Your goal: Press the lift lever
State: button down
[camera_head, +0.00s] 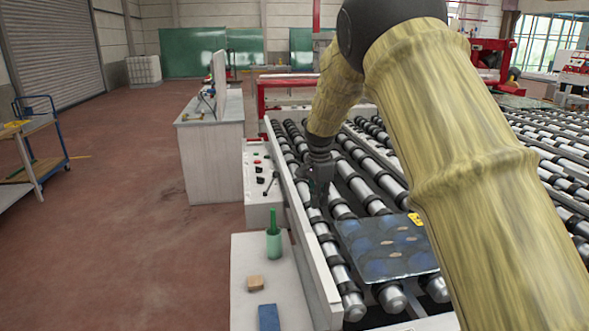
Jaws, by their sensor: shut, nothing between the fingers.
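A thin dark lever (270,184), which looks like the lift lever, stands tilted on the white control box (263,212) left of the roller conveyor. It is small in the picture. My gripper (316,203) points down over the left rollers, to the right of the lever and apart from it, across the conveyor's white side rail. Its fingers are shut and empty. They are small and dark against the rollers, so their exact height above them is hard to tell.
The white side rail (303,225) stands between my gripper and the control box. A dark patterned plate (385,250) lies on the rollers. A green bottle (273,245), a wooden block (256,283) and a blue block (268,317) stand on a white surface at front. Open floor lies left.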

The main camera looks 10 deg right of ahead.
aim_at(275, 175)
jog(key=i, duration=1.4)
jog(key=u, duration=0.05)
